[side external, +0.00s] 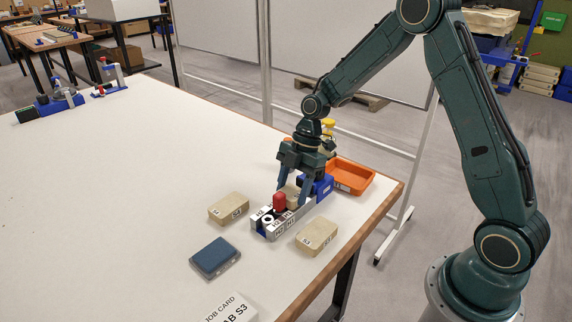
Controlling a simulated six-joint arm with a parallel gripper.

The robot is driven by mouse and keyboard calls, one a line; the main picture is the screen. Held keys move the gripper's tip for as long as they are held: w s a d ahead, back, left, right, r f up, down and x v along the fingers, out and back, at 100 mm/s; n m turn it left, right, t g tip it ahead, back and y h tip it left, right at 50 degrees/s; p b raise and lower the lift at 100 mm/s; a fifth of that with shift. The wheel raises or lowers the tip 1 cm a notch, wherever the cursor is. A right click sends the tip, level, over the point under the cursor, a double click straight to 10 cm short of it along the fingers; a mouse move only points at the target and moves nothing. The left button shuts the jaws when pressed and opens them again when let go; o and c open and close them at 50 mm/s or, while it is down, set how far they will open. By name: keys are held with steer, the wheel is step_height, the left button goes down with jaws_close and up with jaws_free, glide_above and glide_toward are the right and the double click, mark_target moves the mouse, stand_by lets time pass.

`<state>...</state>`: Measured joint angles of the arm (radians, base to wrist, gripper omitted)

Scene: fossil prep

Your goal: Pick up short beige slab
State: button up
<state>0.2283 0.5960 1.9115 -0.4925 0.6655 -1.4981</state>
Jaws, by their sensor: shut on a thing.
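My gripper (292,194) points down over the silver-and-blue fixture near the table's right edge. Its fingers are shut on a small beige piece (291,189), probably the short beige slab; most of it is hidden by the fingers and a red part. I cannot tell whether it is clear of the fixture. A beige slab (228,208) with a dark-lettered label lies flat left of the fixture. Another labelled beige slab (317,236) lies flat to its right, by the table edge. Both are apart from my gripper.
The fixture (272,230) has labelled blocks and an upright red part (280,203) close to my fingers. An orange tray (352,177) stands behind right. A dark blue pad (214,257) and a job card (232,308) lie in front.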

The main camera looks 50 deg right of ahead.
mark_target(295, 188)
steer(key=shift+r, duration=0.2)
step_height(295, 188, up, 20)
steer(key=shift+f, duration=0.2)
stand_by(0.4)
stand_by(0.6)
steer(key=s+d+f, duration=0.1)
steer(key=s+d, duration=0.1)
steer(key=d, duration=0.8)
steer(key=s+d+f, duration=0.2)
steer(key=d, duration=0.8)
steer(key=shift+d+n, duration=0.15)
steer(key=shift+n, duration=0.25)
steer(key=shift+w+f, duration=0.1)
